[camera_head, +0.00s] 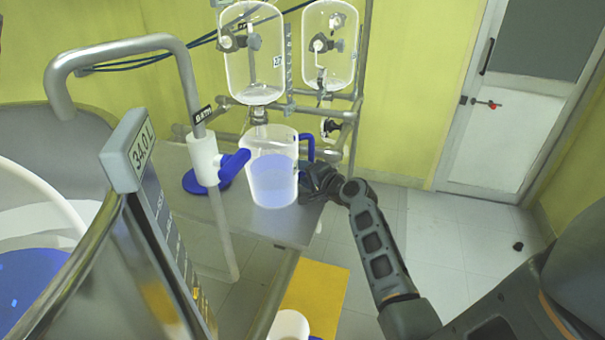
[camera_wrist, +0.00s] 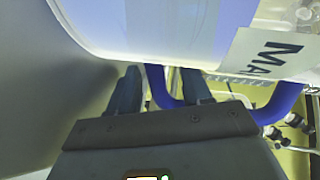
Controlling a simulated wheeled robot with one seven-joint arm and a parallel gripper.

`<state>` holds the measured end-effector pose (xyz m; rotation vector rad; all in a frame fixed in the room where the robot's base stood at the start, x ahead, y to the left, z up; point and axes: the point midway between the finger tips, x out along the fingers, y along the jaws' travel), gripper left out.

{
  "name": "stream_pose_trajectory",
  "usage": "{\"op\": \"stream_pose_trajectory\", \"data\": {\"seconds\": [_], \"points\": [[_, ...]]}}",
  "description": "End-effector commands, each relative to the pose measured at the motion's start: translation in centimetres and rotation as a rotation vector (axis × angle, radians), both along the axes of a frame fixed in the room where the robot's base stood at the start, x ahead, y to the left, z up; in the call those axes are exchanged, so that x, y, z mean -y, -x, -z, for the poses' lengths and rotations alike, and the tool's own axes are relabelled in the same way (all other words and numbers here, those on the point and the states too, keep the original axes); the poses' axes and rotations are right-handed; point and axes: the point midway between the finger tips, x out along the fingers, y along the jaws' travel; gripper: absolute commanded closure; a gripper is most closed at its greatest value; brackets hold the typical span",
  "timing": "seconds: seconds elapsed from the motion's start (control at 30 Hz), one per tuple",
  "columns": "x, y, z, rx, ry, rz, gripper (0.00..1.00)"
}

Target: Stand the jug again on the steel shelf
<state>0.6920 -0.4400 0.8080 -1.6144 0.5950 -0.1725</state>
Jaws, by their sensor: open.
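The clear jug (camera_head: 270,150) holds pale blue liquid and has a blue handle on its right side. It stands upright on the steel shelf (camera_head: 225,205), close to the shelf's right end. My gripper (camera_head: 308,180) is at the jug's right side, low by the handle. In the wrist view the jug's wall (camera_wrist: 150,25) with a white label fills the top. There the blue handle (camera_wrist: 156,86) passes between the fingers of my open gripper (camera_wrist: 158,85). Whether a finger touches it I cannot tell.
Glass reactors (camera_head: 254,55) hang on a pipe frame behind. A large steel vessel (camera_head: 110,250) fills the left. A yellow mat (camera_head: 315,300) lies on the floor; floor to the right is mostly clear.

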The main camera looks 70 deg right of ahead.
Motion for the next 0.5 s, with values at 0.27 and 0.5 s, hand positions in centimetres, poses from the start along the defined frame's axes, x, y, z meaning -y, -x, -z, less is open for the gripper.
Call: {"op": "stream_pose_trajectory", "data": {"seconds": [0.27,0.5], "points": [[-1.7,3.1,-0.7,-0.003,0.001,0.000,0.51],[-4.0,7.2,-1.8,-0.003,0.001,0.000,0.51]]}}
